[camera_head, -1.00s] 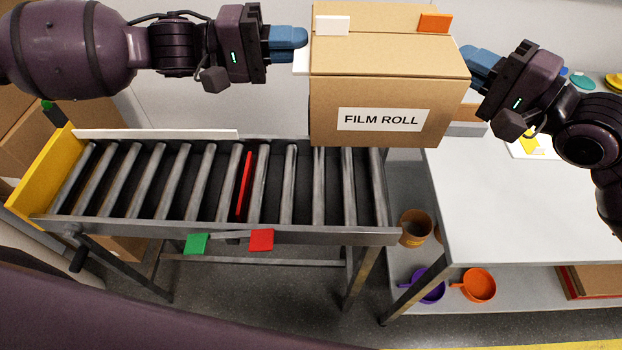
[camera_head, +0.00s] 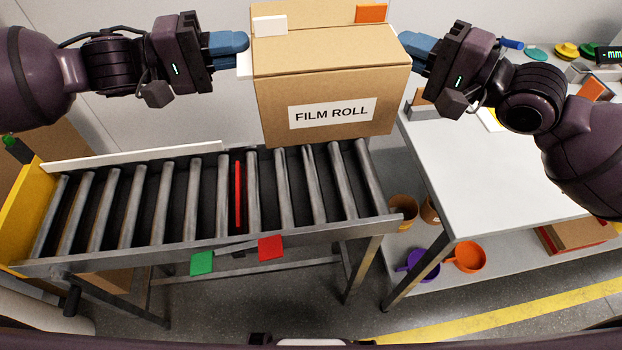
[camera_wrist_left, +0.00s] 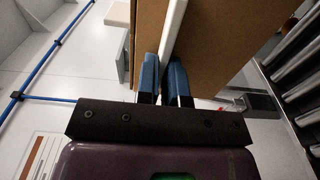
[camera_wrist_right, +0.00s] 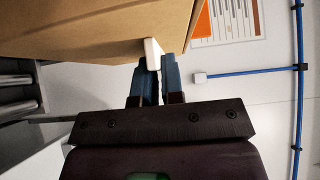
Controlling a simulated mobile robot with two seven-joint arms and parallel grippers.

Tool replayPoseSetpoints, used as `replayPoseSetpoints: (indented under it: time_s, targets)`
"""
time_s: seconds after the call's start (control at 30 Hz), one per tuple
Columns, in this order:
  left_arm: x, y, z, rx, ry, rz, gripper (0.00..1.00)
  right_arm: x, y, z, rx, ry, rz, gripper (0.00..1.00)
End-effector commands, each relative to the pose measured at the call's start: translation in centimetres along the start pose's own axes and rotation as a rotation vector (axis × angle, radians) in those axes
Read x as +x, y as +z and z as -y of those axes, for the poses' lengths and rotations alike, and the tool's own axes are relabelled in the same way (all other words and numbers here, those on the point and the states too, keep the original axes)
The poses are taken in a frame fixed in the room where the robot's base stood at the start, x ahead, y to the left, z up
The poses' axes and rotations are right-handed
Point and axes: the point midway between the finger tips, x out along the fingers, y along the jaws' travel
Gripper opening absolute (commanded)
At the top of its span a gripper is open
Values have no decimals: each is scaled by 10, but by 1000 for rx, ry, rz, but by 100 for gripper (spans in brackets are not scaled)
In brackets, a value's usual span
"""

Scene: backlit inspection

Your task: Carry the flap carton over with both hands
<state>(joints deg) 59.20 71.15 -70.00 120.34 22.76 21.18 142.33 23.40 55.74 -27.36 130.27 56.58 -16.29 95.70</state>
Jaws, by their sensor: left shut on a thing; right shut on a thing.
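The flap carton (camera_head: 335,80) is a brown box with a white label reading FILM ROLL, held up above the right part of the roller conveyor (camera_head: 170,200). A white tab and an orange tab show at its top. My left gripper (camera_head: 246,42) is shut on a white tab at the carton's left side; the left wrist view shows the fingers (camera_wrist_left: 166,80) around its edge. My right gripper (camera_head: 402,42) is at the carton's right side; the right wrist view shows its fingers (camera_wrist_right: 158,75) shut on a white tab there. The carton's underside is hidden.
Below are an orange pan (camera_head: 466,257) and a purple pan (camera_head: 418,265).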

Motion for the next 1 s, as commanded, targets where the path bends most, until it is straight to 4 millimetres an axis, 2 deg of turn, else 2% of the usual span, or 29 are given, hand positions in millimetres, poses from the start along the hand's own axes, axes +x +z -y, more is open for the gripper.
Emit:
replayPoseSetpoints:
  time_s: [0.67,1.0]
  targets:
    - [0,-1,0,2,1,0,0,0,0,0,-1,-3,0,0]
    - [1,-5,24,0,1,0,0,3,-4,-24,-1,-1,0,0]
